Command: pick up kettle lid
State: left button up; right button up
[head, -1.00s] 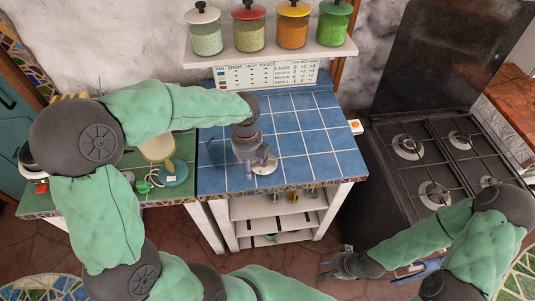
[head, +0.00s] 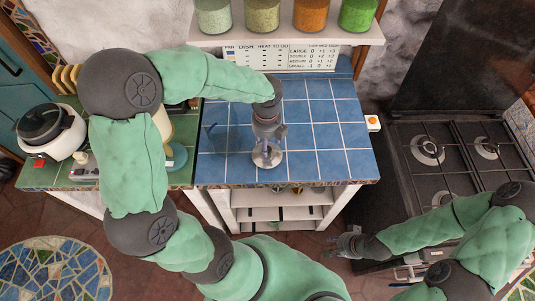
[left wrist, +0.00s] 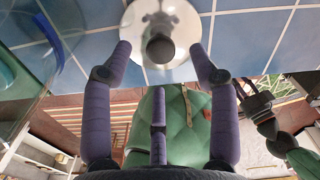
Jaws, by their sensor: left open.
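The kettle lid (head: 267,157) is a shiny round disc lying on the blue tiled counter near its front edge. In the left wrist view the lid (left wrist: 180,25) shows a dark round knob (left wrist: 160,48) at its middle. My left gripper (head: 268,138) points down over the lid. In the left wrist view my left gripper (left wrist: 161,49) is open, with its fingertips apart on either side of the knob and nothing held. My right gripper (head: 344,243) is low in front of the stove, away from the lid; its jaws are too small to judge.
A see-through bluish vessel (left wrist: 30,50) stands left of the lid. The blue counter (head: 335,135) is clear to the right. The stove (head: 440,165) is at right, a white cooker (head: 65,138) at far left. A shelf (head: 290,36) with jars runs above the back.

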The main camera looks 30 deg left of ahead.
pick_arm(q)
notch_tip(320, 180, down, 5)
jog(key=shift+f+b, duration=0.1)
jog(key=shift+b, duration=0.85)
grip_shut()
